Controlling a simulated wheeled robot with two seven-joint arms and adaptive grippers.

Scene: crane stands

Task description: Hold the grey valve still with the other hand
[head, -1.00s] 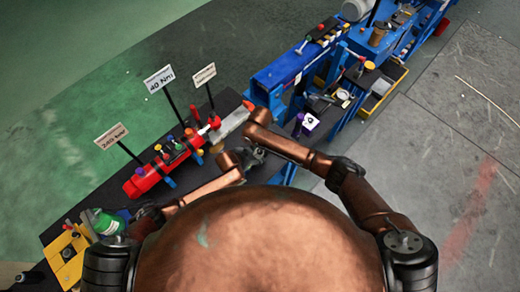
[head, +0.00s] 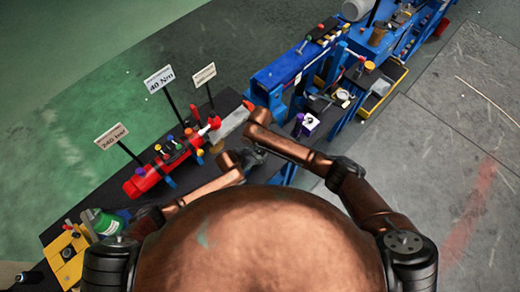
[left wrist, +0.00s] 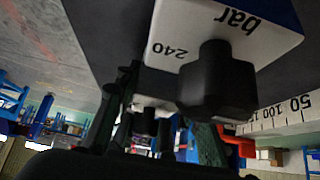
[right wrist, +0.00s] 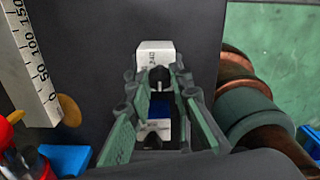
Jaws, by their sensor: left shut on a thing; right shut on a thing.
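A pale block marked 240 bar, with a blue side and a dark knob, shows large in the left wrist view (left wrist: 270,40). A pale block with a dark knob also shows in the right wrist view (right wrist: 150,50). I take this to be the grey valve, though its body is mostly hidden. My right gripper (right wrist: 156,85) has its fingers on either side of it. My left gripper (left wrist: 160,110) is shut at the valve; the dark knob covers part of its grip. In the head view both grippers meet near the bench edge and the valve cannot be made out.
A dark bench carries a red fixture (head: 145,180) with several coloured knobs and sign posts, one sign reading 40 Nm (head: 158,79). A pale ruler (right wrist: 35,65) lies beside the right gripper. A blue machine (head: 285,70) stands behind.

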